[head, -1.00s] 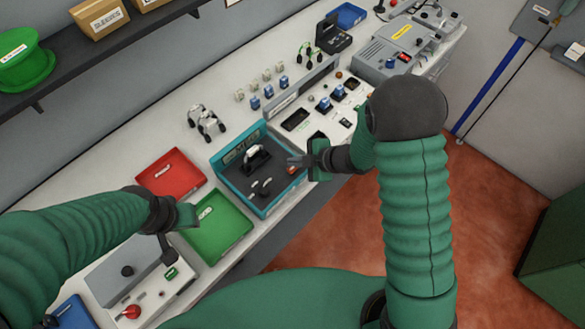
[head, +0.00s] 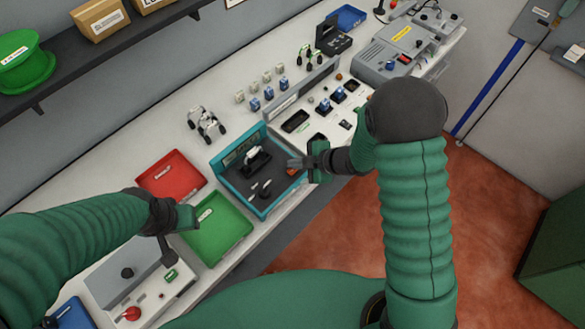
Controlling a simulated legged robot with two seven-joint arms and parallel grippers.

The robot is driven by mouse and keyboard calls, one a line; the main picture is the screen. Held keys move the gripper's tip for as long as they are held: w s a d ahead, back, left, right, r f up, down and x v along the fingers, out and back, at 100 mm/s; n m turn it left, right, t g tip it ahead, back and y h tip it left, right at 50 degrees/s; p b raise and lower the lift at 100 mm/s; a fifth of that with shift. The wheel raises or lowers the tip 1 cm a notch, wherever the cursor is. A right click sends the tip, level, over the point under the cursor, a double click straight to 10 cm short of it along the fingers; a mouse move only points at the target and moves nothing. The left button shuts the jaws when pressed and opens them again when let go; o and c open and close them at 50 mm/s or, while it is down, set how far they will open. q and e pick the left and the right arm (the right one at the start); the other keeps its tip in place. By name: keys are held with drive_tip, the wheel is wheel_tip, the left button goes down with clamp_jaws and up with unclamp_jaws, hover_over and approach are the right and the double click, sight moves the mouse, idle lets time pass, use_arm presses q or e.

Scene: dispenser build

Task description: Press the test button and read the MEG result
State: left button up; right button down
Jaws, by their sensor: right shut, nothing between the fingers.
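The teal test unit (head: 224,187) sits on the bench in the middle of the head view, with a dark top and a black-and-white part standing in it. Its display (head: 243,146) is on the raised back edge; I cannot read any result on it. My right gripper (head: 292,163) is shut and empty, its fingertips at the unit's right side, over or beside a small orange-red button (head: 291,171). I cannot tell whether the fingertips touch the button. My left gripper (head: 178,230) hangs near the green tray; its fingers are mostly hidden.
A red tray (head: 146,184) and a green tray (head: 245,229) lie left of the unit. A grey box with a red knob (head: 132,313) stands at the lower left.

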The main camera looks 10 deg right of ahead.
sight(296, 171)
idle(0.8)
drive_tip(key=shift+f, duration=0.35)
drive_tip(key=shift+s+f+b, duration=0.1)
drive_tip(key=shift+f+b, duration=0.35)
drive_tip(key=shift+b, duration=0.1)
drive_tip(key=shift+r, duration=0.1)
idle(0.5)
drive_tip(key=shift+r+p, duration=0.8)
drive_tip(key=shift+p, duration=0.1)
wheel_tip(296, 171, up, 5)
drive_tip(key=p, duration=0.4)
drive_tip(key=shift+p, duration=0.4)
